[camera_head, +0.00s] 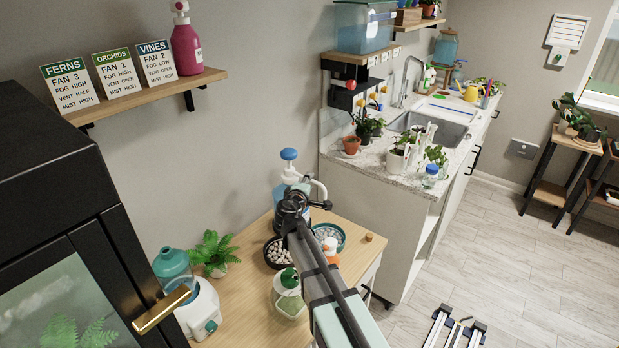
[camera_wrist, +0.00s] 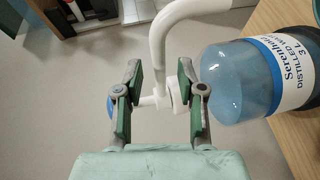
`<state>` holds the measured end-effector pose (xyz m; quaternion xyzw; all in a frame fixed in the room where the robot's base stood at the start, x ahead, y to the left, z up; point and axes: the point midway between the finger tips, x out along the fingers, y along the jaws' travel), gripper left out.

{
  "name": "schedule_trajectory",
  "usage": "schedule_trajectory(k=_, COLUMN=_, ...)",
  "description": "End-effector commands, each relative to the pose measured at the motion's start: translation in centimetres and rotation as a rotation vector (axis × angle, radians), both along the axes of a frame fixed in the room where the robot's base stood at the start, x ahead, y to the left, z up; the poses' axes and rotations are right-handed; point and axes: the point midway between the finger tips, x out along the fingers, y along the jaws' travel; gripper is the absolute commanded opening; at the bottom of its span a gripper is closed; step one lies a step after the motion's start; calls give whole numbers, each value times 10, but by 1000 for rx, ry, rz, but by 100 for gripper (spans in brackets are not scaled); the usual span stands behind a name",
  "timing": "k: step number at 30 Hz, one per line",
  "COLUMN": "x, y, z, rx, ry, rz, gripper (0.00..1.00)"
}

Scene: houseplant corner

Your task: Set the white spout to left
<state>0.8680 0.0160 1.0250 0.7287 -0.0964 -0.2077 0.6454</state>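The white spout (camera_wrist: 158,45) is a curved tube on the pump of a blue distilled water bottle (camera_wrist: 240,82). In the wrist view it rises from the white pump neck, between or just beyond my fingertips, then bends to the upper right. In the head view the spout (camera_head: 321,188) curves out to the right below the pump's blue knob (camera_head: 289,154). My gripper (camera_wrist: 160,75) is open, with one finger on each side of the spout and visible gaps. In the head view my gripper (camera_head: 295,203) is in front of the bottle and hides much of it.
The wooden table (camera_head: 243,290) also holds a fern (camera_head: 212,250), a pebble bowl (camera_head: 275,253), a teal bowl (camera_head: 342,233) and a green-capped jar (camera_head: 289,296). A black cabinet (camera_head: 50,170) stands at the left. A sink counter (camera_head: 385,170) is behind at the right.

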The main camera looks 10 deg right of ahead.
Motion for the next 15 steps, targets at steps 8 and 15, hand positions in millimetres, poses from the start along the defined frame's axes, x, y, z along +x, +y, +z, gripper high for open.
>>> schedule_trajectory(k=8, x=21, y=-10, z=-4, rx=0, ry=0, rz=0, gripper=39)
schedule_trajectory(k=15, x=22, y=-10, z=-5, rx=0, ry=0, rz=0, gripper=39)
